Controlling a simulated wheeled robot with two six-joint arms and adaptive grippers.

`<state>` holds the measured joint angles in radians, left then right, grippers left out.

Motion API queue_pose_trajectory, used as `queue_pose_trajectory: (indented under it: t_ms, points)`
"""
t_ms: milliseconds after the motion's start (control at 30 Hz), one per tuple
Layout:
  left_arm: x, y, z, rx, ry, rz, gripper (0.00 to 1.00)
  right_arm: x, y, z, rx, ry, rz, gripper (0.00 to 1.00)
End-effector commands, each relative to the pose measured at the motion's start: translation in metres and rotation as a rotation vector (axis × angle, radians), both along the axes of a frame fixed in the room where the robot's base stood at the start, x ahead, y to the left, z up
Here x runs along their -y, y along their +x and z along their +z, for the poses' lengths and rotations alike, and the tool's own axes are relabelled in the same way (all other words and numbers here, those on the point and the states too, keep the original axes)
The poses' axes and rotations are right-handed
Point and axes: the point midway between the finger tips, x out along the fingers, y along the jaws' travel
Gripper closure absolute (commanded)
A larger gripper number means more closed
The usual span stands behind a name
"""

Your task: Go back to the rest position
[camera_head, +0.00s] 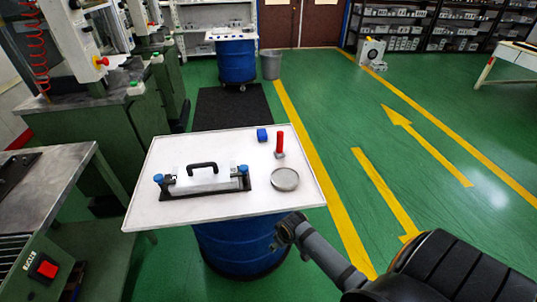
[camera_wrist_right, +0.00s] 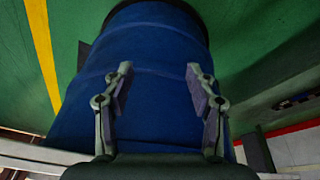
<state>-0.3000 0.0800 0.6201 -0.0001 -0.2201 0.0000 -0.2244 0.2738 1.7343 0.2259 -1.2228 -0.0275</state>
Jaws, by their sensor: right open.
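My right gripper (camera_wrist_right: 158,68) is open and empty in the wrist view, its two fingers spread apart in front of the blue drum. In the head view my right arm comes in from the lower right, and its wrist end is just off the front right edge of the white tabletop (camera_head: 240,206). My left gripper is not in view.
The blue drum (camera_head: 240,250) stands under the tabletop, close to my right gripper. Green machines (camera_head: 88,135) and a grey bench (camera_head: 45,190) line the left. A second drum (camera_head: 236,62) and a bin (camera_head: 271,65) stand behind.

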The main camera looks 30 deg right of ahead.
Motion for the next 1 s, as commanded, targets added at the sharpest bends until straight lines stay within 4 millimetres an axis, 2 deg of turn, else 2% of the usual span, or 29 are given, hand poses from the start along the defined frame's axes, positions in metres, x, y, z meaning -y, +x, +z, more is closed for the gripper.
queue_pose_trajectory:
  t_ms: [167, 233, 267, 367, 400, 467, 500, 567, 600, 633, 700, 800, 900, 1000]
  points:
    - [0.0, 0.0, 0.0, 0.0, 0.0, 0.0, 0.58, 0.0, 0.0, 0.0, 0.0, 0.0, 0.0, 0.43]
    - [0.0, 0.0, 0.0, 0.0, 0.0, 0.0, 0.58, 0.001, -0.003, -0.007, -0.005, -0.001, -0.006, 0.43]
    - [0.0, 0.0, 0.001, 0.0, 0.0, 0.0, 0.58, 0.003, -0.006, -0.015, -0.01, -0.002, -0.012, 0.43]
    - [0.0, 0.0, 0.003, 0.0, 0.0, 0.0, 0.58, 0.01, -0.029, -0.063, -0.037, -0.009, -0.046, 0.43]
    - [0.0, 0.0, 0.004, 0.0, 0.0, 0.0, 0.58, 0.013, -0.046, -0.09, -0.052, -0.014, -0.062, 0.43]
    - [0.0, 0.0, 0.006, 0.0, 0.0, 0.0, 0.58, 0.016, -0.078, -0.132, -0.074, -0.024, -0.08, 0.43]
    - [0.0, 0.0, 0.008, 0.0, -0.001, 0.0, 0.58, 0.016, -0.103, -0.158, -0.089, -0.032, -0.088, 0.43]
    - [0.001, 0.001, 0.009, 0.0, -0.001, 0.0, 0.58, 0.013, -0.144, -0.191, -0.111, -0.038, -0.092, 0.43]
    - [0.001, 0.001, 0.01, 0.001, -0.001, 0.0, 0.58, 0.011, -0.171, -0.209, -0.124, -0.043, -0.092, 0.43]
    - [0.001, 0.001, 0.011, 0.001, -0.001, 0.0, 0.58, 0.007, -0.191, -0.221, -0.132, -0.043, -0.09, 0.43]
    - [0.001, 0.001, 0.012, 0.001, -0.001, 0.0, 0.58, 0.0, -0.233, -0.241, -0.151, -0.045, -0.083, 0.43]
    - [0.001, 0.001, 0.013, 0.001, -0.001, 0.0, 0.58, -0.01, -0.279, -0.257, -0.17, -0.041, -0.071, 0.43]
    - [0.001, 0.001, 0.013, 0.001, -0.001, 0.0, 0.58, -0.017, -0.302, -0.263, -0.177, -0.037, -0.064, 0.43]
    - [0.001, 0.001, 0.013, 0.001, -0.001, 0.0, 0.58, -0.019, -0.31, -0.265, -0.178, -0.036, -0.06, 0.43]
